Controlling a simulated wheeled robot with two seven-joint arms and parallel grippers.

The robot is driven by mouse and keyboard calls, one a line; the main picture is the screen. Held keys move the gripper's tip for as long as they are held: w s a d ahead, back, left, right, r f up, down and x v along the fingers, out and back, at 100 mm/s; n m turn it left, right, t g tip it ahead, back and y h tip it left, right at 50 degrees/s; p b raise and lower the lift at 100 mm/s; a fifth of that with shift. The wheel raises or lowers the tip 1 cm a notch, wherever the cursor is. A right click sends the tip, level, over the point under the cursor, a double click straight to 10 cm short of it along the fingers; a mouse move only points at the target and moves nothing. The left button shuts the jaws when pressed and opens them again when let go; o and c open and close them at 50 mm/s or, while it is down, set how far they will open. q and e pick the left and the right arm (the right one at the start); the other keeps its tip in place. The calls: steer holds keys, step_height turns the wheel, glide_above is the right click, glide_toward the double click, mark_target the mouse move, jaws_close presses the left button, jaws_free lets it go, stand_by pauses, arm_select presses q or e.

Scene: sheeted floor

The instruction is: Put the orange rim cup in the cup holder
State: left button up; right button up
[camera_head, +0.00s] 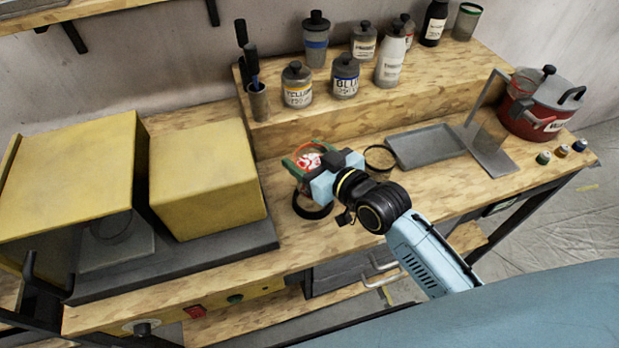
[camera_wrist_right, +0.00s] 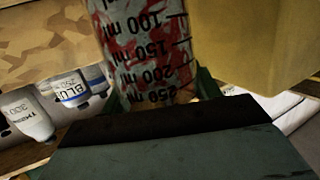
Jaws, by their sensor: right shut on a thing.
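The cup with the orange-red rim (camera_head: 309,150) is between the green-tipped fingers of my right gripper (camera_head: 309,162), which is shut on it over the wooden bench. In the right wrist view, the cup (camera_wrist_right: 145,50) is clear, with black millilitre marks and red and white inside. Its base is hidden in the head view. A dark ring (camera_head: 312,209) shows on the bench just below the gripper; a thin dark round rim (camera_head: 380,158) lies to its right. I cannot tell whether either is the cup holder. My left gripper is out of view.
Yellow boxes (camera_head: 205,180) stand close on the left. Labelled bottles (camera_head: 345,78) stand on the raised shelf behind. A grey tray (camera_head: 427,147), a bent metal stand (camera_head: 490,150) and a red pot (camera_head: 540,110) are to the right. The bench front between them is mostly clear.

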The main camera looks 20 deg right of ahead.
steer(key=shift+f+b, duration=0.3)
steer(key=shift+f, duration=2.3)
steer(key=shift+f, duration=0.15)
steer(key=o, duration=1.3)
steer(key=shift+s+d, duration=0.1)
steer(key=shift+s, duration=0.05)
steer(key=v, duration=1.1)
steer(key=shift+s+d, duration=0.1)
steer(key=shift+s, duration=0.2)
